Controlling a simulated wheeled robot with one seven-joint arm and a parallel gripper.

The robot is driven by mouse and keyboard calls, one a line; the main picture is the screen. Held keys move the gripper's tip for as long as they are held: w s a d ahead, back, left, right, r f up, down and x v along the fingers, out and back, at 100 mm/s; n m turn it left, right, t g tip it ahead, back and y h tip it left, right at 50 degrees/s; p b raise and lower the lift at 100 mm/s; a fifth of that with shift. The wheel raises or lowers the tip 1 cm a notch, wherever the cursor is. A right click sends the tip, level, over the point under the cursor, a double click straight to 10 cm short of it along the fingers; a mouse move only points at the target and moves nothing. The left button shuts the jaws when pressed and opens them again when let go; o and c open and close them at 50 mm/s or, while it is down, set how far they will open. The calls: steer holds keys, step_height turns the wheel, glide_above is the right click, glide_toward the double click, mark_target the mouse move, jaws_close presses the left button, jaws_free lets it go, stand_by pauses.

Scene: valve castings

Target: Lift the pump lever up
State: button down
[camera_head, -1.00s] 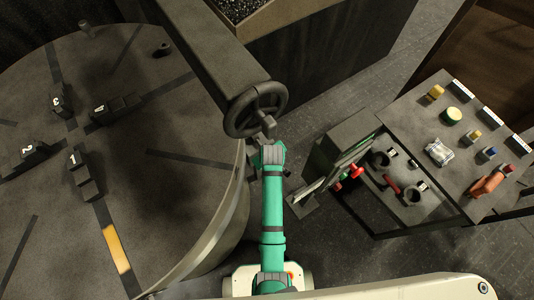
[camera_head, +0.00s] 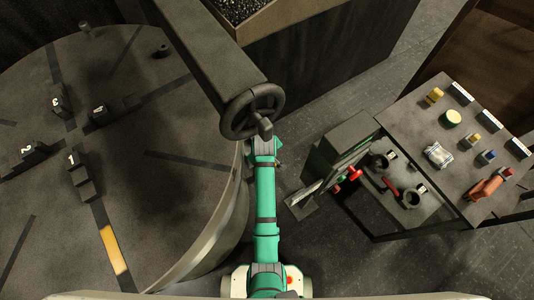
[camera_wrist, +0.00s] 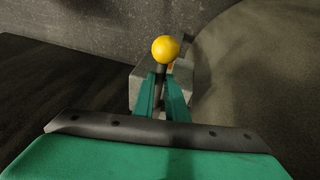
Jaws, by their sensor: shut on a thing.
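The pump lever (camera_wrist: 166,50) has a yellow ball knob on a dark rod and shows in the wrist view, in front of a grey block (camera_wrist: 143,82). My gripper (camera_wrist: 166,82) has its green fingers closed on the rod just below the knob. In the head view my green arm (camera_head: 265,200) reaches away beside the round table. There the lever and my fingertips are hidden behind the handwheel and the arm.
A large round table (camera_head: 180,200) with numbered dark blocks stands at the left. A dark handwheel (camera_head: 252,110) on a beam hangs over the arm. A workbench (camera_head: 440,180) with castings and small parts stands at the right. Floor shows between them.

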steer(key=c, duration=1.8)
jaws_free()
steer(key=shift+o, duration=0.2)
steer(key=v, duration=1.1)
